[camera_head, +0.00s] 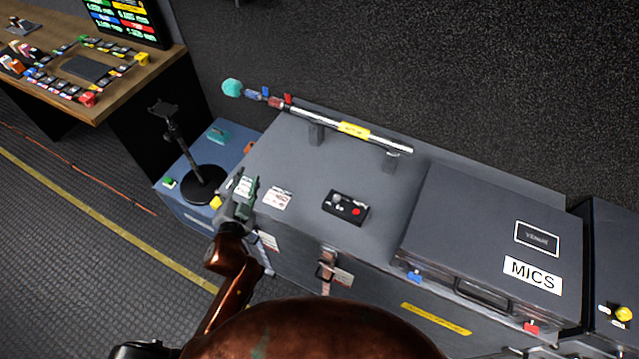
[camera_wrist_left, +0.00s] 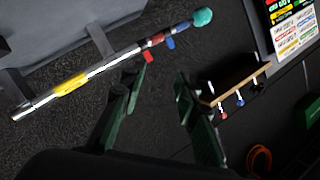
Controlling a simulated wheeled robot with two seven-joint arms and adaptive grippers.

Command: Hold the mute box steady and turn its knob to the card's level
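The mute box (camera_head: 346,208) is a small black box with a silver knob and a red button, lying on the grey case top in the head view. A white printed card (camera_head: 278,197) lies to its left; its text is too small to read. My left gripper (camera_head: 246,181) is at the left edge of the case top, left of the card and apart from the box. Its green fingers are spread and empty in the left wrist view (camera_wrist_left: 161,74). That view does not show the box. My right gripper is not in view.
A boom pole (camera_head: 355,130) with a teal tip rests on supports along the case's back. A MICS case (camera_head: 480,240) stands right of the box. A black stand (camera_head: 203,184) stands on a blue case (camera_head: 228,132) at left. The case top around the box is clear.

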